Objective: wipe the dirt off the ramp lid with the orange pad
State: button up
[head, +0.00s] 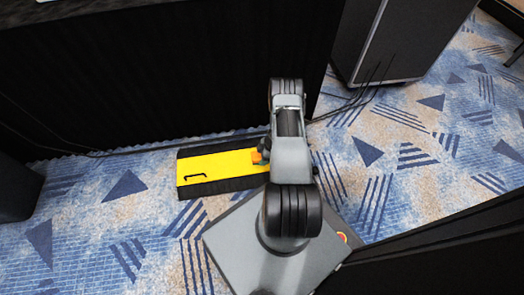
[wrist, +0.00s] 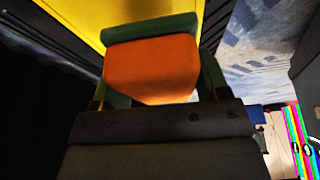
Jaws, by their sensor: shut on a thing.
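The yellow ramp lid (head: 218,170) lies on a low black ramp on the carpet, left of my arm. A thin black bent shape, a handle or a mark, shows near its left end. My gripper (head: 263,150) is low over the lid's right part, partly hidden by my arm. It is shut on the orange pad (head: 257,157). In the wrist view the orange pad (wrist: 152,68) sits between the fingers, with a dark green strip along its far edge. The yellow lid (wrist: 85,12) shows beyond it. I cannot tell whether the pad touches the lid. No dirt is clearly visible.
A black-draped structure (head: 130,75) stands just behind the ramp. Black cables (head: 95,153) run along its foot. A dark case (head: 395,40) stands at the back right, and a dark box (head: 15,190) at the left edge. Patterned carpet (head: 110,235) is free in front.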

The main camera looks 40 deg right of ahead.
jog(key=shift+r+p, duration=0.85)
jog(key=shift+r, duration=0.95)
